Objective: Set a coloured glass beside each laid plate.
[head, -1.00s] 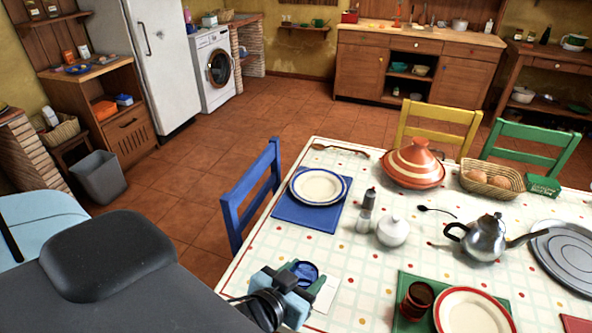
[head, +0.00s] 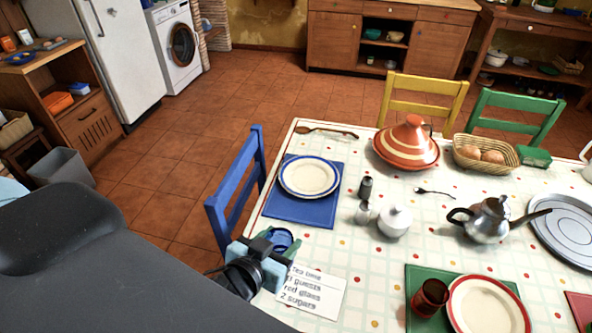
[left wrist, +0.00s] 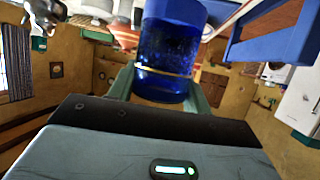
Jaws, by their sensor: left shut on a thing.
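My left gripper (head: 277,243) is shut on a blue glass (head: 284,237) above the near left of the table. The glass fills the left wrist view between the green fingers (left wrist: 168,50). A blue-rimmed plate (head: 309,177) lies on a blue mat (head: 290,210), beyond the gripper; no glass stands beside it. A red-rimmed plate (head: 488,308) lies on a green mat (head: 416,273), with a dark red glass (head: 429,297) to its left. My right gripper is not in view.
A written card (head: 313,290) lies under and right of my gripper. Shakers (head: 364,200), a white sugar bowl (head: 394,221), a teapot (head: 488,218) and a tagine (head: 407,146) stand right of the blue mat. A blue chair (head: 238,190) stands at the table's left edge.

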